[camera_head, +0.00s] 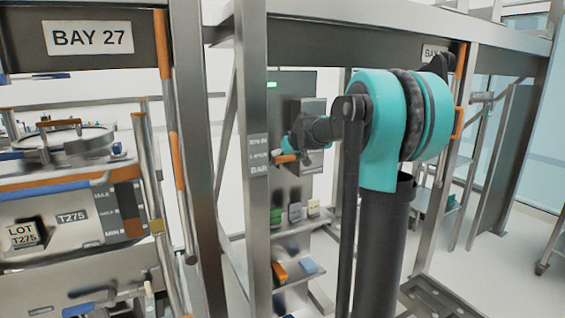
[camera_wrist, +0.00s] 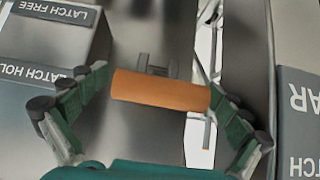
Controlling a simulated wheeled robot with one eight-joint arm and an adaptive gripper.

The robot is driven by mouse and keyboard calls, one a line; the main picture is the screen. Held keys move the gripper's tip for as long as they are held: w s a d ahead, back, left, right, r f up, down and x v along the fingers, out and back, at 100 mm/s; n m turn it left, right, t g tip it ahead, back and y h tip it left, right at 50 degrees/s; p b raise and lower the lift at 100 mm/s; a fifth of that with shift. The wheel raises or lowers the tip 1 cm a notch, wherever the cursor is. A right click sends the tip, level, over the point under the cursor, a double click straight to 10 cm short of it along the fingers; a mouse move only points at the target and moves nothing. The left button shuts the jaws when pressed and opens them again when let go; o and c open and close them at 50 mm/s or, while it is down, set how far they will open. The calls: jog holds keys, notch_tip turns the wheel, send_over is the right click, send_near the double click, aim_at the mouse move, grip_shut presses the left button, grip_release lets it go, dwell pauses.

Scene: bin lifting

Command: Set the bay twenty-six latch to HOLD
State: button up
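The latch has an orange bar handle (camera_wrist: 160,89) on a grey bracket (camera_wrist: 157,66), in the wrist view. It lies crosswise between the fingers of my gripper (camera_wrist: 152,80), its ends close to them; I cannot tell whether they touch. The gripper is open. A LATCH HOLD label (camera_wrist: 30,74) and a LATCH FREE label (camera_wrist: 58,12) appear upside down to the left. In the head view my gripper (camera_head: 288,150) is at the post panel, small and partly hidden by my arm, with an orange piece (camera_head: 286,158) beside it.
A BAR label (camera_head: 258,168) is on the steel post left of my gripper. The bay 27 frame, with its sign (camera_head: 90,38), stands left with a loaded bin (camera_head: 75,215). Another bay sign (camera_head: 433,52) is partly hidden by my arm. Small shelves (camera_head: 300,270) sit below.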

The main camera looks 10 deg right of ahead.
jog(key=shift+s, duration=0.1)
jog(key=v, duration=1.2)
dwell(0.4)
jog(key=s+f+m+g+h, duration=0.2)
jog(key=s+f+m+g, duration=0.1)
jog(key=s+f, duration=3)
notch_tip(320, 180, down, 3)
jog(key=shift+s+d+r+m+g+h, duration=0.1)
jog(key=shift+s+d+m+g+h, duration=0.15)
jog(key=shift+d+g+h, duration=0.4)
jog(key=shift+a+y, duration=0.2)
jog(key=shift+y, duration=0.05)
